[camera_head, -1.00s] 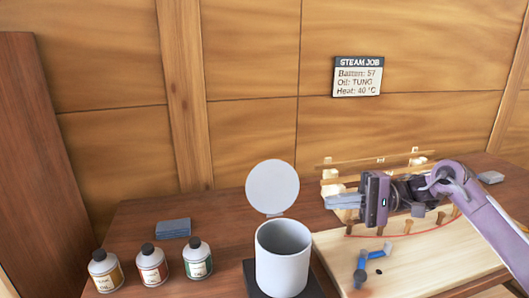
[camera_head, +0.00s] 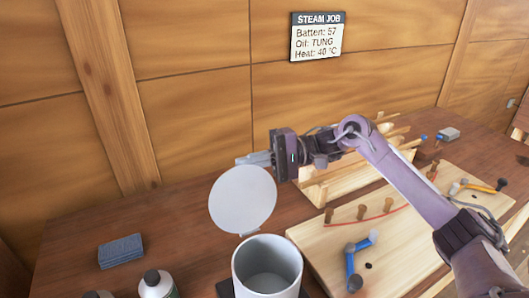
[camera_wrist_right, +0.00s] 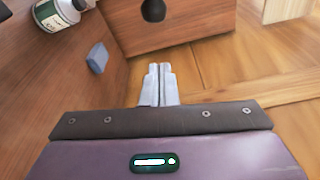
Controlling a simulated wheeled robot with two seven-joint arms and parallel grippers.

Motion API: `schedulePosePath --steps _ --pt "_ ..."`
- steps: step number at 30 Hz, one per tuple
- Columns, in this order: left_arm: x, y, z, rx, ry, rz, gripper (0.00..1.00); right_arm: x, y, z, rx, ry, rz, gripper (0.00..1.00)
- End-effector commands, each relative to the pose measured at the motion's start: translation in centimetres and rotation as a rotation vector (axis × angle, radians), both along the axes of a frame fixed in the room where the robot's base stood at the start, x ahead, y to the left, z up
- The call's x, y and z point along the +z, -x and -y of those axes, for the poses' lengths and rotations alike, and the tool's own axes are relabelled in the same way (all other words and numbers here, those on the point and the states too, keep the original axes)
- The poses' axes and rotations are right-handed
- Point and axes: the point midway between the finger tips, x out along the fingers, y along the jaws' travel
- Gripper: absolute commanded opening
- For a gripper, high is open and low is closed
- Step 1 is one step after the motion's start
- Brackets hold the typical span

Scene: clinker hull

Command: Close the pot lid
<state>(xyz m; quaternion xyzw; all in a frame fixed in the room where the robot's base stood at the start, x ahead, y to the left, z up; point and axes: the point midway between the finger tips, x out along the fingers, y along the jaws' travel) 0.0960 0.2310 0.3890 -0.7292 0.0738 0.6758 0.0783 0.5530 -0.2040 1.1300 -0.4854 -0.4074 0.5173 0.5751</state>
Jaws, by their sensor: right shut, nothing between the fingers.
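The white pot (camera_head: 267,272) stands on a dark base at the bottom middle of the head view, its mouth open and its inside empty to the eye. Its round white lid (camera_head: 243,199) stands upright at the pot's back rim, tilted open. My right gripper (camera_head: 246,159) is shut and empty, pointing left, just above and behind the lid's top edge. I cannot tell whether it touches the lid. In the right wrist view the closed fingers (camera_wrist_right: 159,84) show with nothing between them. My left gripper is not in view.
A pale board (camera_head: 385,235) with pegs, a red line and blue clamp (camera_head: 352,262) is at right. A wooden rack (camera_head: 345,178) stands behind it. A sign (camera_head: 317,37) hangs on the wall.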

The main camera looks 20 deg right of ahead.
Motion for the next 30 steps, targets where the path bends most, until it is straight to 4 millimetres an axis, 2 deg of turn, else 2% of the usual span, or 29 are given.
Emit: schedulePosePath --steps 1,5,11,15,30 --pt "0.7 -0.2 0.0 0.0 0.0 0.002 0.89 0.3 -0.1 -1.3 0.005 -0.002 0.0 0.0" --pt "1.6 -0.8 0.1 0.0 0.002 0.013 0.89 0.2 -0.5 -4.1 0.003 -0.002 -0.001 0.0" --pt "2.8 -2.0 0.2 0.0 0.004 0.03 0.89 0.5 1.9 -3.5 -0.002 0.002 -0.002 0.0" --pt "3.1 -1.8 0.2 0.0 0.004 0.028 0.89 0.6 2.8 -3.3 -0.001 0.001 -0.001 0.0" --pt "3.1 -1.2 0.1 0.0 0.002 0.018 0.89 0.7 3.3 -3.2 -0.001 0.0 0.002 0.0"
